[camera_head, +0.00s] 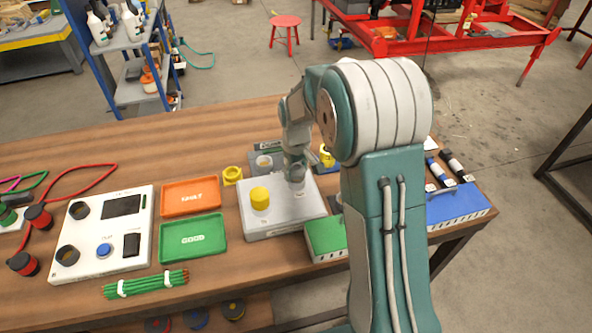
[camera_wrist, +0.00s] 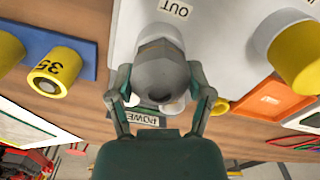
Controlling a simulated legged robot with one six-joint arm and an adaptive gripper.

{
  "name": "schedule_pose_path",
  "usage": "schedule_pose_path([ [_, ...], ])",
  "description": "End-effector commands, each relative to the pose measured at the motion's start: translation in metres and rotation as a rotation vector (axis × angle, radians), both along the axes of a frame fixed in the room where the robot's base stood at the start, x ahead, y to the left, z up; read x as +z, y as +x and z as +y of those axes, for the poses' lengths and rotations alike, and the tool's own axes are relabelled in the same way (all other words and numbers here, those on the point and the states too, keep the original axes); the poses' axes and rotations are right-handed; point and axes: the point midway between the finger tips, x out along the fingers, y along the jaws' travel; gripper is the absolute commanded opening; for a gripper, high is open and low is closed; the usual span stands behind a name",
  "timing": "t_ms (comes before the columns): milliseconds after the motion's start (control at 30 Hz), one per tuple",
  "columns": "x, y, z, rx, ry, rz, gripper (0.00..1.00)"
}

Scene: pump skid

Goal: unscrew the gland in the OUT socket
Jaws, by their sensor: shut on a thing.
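The grey gland (camera_wrist: 163,75) sits at the OUT socket, beside the printed OUT label on the pale grey box (camera_head: 284,226). My gripper (camera_wrist: 160,90) has one finger on each side of the gland and is shut on it. In the head view my gripper (camera_head: 296,180) comes down over the right part of the box, and my arm hides some of that side. The gland appears seated at the box; its threads are hidden. A yellow gland (camera_head: 260,198) stands on the box to the left, and it also shows in the wrist view (camera_wrist: 300,58).
A yellow ring-like part (camera_head: 232,175), an orange tray (camera_head: 190,196) and a green tray (camera_head: 192,238) lie left of the box. A yellow part marked 35 (camera_wrist: 52,74) sits on a blue block. A green block (camera_head: 325,238) stands close to the box's front right.

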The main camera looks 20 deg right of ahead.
Motion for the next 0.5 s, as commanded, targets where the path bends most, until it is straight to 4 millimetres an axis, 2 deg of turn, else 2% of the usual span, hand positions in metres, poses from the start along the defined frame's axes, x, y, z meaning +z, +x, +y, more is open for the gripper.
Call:
schedule_pose_path([
  [133,-0.0036,-0.0024,-0.0002,0.148,0.0,0.01,0.21],
  [367,-0.0041,-0.0029,-0.0001,0.263,0.0,0.011,0.21],
  [500,-0.0042,-0.003,-0.0002,0.42,0.0,0.012,0.21],
])
